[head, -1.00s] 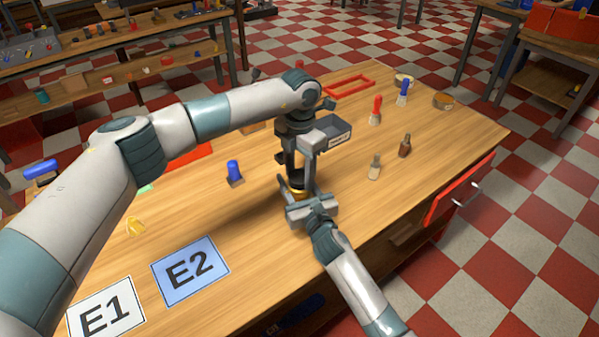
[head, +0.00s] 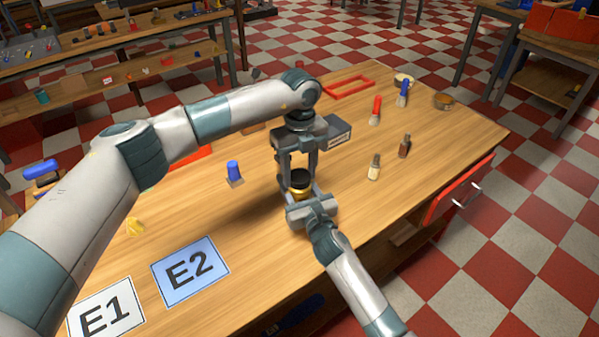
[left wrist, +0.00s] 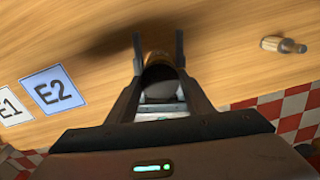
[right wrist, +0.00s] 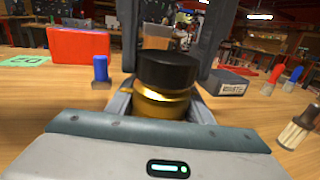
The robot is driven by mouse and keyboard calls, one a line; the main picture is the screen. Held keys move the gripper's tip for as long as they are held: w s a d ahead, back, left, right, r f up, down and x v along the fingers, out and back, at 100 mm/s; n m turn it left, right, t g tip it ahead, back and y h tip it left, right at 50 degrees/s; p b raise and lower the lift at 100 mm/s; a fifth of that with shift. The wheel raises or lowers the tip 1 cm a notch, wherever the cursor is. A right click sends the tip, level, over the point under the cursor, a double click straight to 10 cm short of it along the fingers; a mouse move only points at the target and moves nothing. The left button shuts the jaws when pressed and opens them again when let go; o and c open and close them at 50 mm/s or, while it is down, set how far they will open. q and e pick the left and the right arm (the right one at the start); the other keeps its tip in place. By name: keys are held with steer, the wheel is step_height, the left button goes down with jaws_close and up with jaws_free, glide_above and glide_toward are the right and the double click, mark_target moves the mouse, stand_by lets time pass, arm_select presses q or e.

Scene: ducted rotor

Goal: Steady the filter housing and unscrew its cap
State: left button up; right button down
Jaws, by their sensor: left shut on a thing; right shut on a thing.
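The filter housing (right wrist: 160,108) is a gold cylinder standing upright on the bench, with a black cap (right wrist: 167,71) on top. In the head view the cap (head: 300,178) shows between the left fingers. My left gripper (head: 299,174) points down from above, shut on the cap with one finger on each side. My right gripper (head: 310,200) comes in low from the front and is shut on the gold housing (head: 300,193). In the left wrist view the left fingers (left wrist: 159,58) flank the housing, which is partly hidden. Any gap under the cap cannot be made out.
A grey labelled bin (head: 338,133) stands behind the housing. E1 (head: 105,312) and E2 (head: 190,270) cards lie front left.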

mark_target(299, 176)
arm_select(q)
steer(key=shift+r, duration=0.3)
stand_by(0.6)
steer(key=shift+r, duration=0.7)
steer(key=shift+r, duration=0.15)
steer(key=shift+r, duration=2)
arm_select(e)
steer(key=c, duration=0.8)
jaws_free()
steer(key=shift+s, duration=0.1)
